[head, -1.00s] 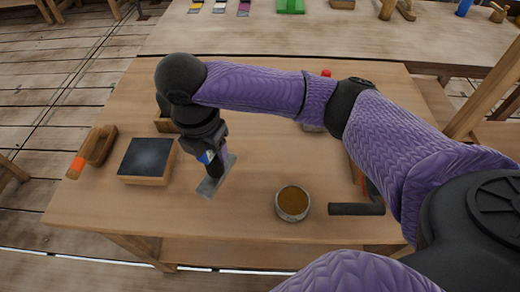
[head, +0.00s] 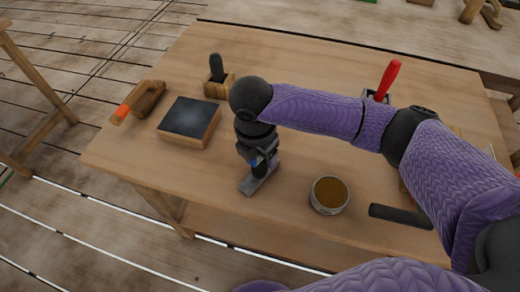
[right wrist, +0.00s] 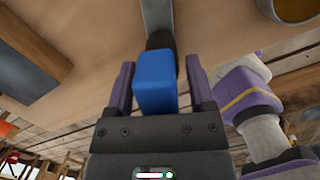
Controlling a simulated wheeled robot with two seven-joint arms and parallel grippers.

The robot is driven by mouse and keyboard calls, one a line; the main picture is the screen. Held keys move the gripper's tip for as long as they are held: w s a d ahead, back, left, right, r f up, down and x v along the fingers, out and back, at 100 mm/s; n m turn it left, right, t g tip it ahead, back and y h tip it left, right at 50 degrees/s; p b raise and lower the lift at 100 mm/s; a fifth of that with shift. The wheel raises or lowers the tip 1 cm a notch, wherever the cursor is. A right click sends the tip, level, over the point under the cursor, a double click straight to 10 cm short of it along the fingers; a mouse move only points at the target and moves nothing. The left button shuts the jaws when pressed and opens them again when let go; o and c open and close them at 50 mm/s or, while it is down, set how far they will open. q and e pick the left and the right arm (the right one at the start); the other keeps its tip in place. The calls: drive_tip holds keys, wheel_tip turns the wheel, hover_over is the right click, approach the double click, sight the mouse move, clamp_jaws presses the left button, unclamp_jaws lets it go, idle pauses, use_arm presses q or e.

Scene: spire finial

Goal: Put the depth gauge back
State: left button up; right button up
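The depth gauge, as I take it, shows as a grey metal plate (head: 262,180) under my right gripper in the head view. In the right wrist view its blue block (right wrist: 155,84) sits between the two fingers, with a dark neck and a grey metal strip beyond it. My right gripper (head: 257,158) points down over the front middle of the table and appears shut on the blue block. A small gap shows beside one finger. Whether the plate touches the table is unclear. My left gripper is not in view.
A dark-topped block (head: 190,118) lies left of the gripper, with an orange-ended wooden tool (head: 140,100) beyond it. A wooden holder (head: 218,88) with a dark handle stands behind. A round tin (head: 329,195) and a black handle (head: 400,216) are right. A red-handled tool (head: 388,80) stands farther back.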

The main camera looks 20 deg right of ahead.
drive_tip(key=shift+o, duration=0.8)
drive_tip(key=r+p, duration=0.1)
drive_tip(key=r, duration=0.2)
drive_tip(key=r+p, duration=0.2)
drive_tip(key=r, duration=0.2)
drive_tip(key=a+r+p, duration=0.1)
drive_tip(key=r, duration=0.3)
drive_tip(key=shift+s+r, duration=0.25)
drive_tip(key=shift+s, duration=0.1)
drive_tip(key=shift+a+r+p, duration=0.1)
drive_tip(key=shift+r+p, duration=0.25)
drive_tip(key=shift+r, duration=0.1)
